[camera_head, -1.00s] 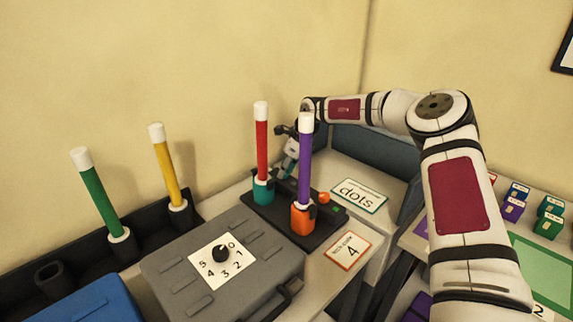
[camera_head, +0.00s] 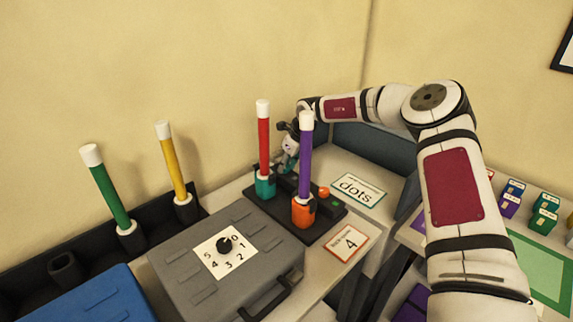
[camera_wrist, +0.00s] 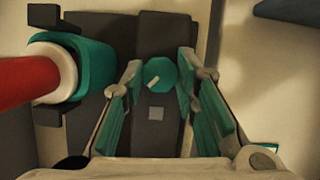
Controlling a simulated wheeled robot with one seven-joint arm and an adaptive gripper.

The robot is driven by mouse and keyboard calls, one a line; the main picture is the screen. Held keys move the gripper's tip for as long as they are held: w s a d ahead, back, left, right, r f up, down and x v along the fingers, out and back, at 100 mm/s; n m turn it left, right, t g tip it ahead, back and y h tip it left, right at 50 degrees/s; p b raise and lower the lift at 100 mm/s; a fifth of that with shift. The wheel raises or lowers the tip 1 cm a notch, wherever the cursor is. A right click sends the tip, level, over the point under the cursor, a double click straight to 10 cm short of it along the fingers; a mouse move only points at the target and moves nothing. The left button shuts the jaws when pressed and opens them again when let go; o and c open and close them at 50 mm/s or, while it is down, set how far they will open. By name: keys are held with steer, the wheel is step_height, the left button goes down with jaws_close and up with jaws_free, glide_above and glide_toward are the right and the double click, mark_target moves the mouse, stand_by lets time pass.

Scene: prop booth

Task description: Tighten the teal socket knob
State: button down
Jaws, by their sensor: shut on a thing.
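The teal socket (camera_head: 265,186) stands on a dark base (camera_head: 328,223) and holds an upright red rod (camera_head: 264,140) with a white top. In the wrist view the socket (camera_wrist: 95,68) is at the left with the red rod (camera_wrist: 25,82) in it. The teal knob (camera_wrist: 161,72), with a pale mark on its face, sits beside the socket. My gripper (camera_wrist: 161,78) is shut on the knob, one finger on each side. In the head view my gripper (camera_head: 288,158) is behind the rods, and the knob is hidden there.
An orange socket (camera_head: 303,212) with a purple rod (camera_head: 305,160) stands close in front. Green (camera_head: 106,192) and yellow (camera_head: 170,160) rods stand in a dark rack at left. A "dots" card (camera_head: 359,190) lies right.

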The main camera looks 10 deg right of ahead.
steer(key=c, duration=1.3)
jaws_free()
steer(key=v, duration=1.2)
steer(key=shift+w, duration=0.1)
